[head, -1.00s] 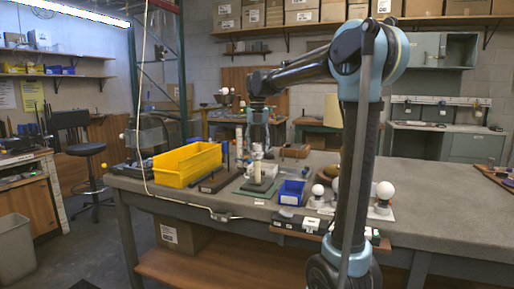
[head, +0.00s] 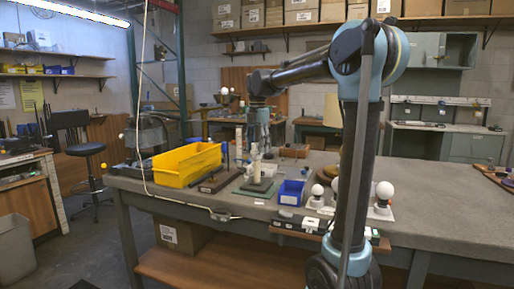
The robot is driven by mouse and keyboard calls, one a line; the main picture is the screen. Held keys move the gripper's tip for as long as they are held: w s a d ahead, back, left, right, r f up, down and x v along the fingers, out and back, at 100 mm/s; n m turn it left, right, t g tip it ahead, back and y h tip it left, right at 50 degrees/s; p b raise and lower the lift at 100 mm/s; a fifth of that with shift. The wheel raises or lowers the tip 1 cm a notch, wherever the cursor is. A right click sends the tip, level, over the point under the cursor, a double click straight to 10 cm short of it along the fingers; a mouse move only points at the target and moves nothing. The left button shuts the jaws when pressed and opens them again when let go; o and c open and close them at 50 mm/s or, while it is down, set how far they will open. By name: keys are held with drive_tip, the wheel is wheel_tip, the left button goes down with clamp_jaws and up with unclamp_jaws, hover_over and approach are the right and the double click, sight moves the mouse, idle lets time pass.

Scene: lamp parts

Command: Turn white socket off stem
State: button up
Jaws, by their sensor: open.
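A pale upright stem (head: 257,172) stands on a dark base (head: 258,187) on the workbench, right of the yellow bin. The white socket at the stem's top is small and mostly hidden by my gripper, so I cannot make out its outline. My gripper (head: 258,152) points straight down over the stem, with its open fingers at the height of the socket. I cannot tell at this size whether the fingers touch it.
A yellow bin (head: 187,164) stands left of the stem. A blue bin (head: 291,192) is in front to the right. White bulbs (head: 384,190) stand in holders near the front edge. The bench's right side (head: 440,195) is mostly clear.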

drive_tip(key=m, duration=0.6)
drive_tip(key=shift+m, duration=0.3)
drive_tip(key=m, duration=0.5)
drive_tip(key=shift+s+m, duration=0.1)
drive_tip(key=shift+m, duration=0.3)
drive_tip(key=shift+c, duration=0.5)
drive_tip(key=c, duration=0.9)
drive_tip(key=n, duration=0.4)
drive_tip(key=shift+d+n, duration=0.1)
drive_tip(key=shift+n, duration=0.2)
drive_tip(key=shift+c, duration=0.2)
drive_tip(key=shift+n, duration=1.2)
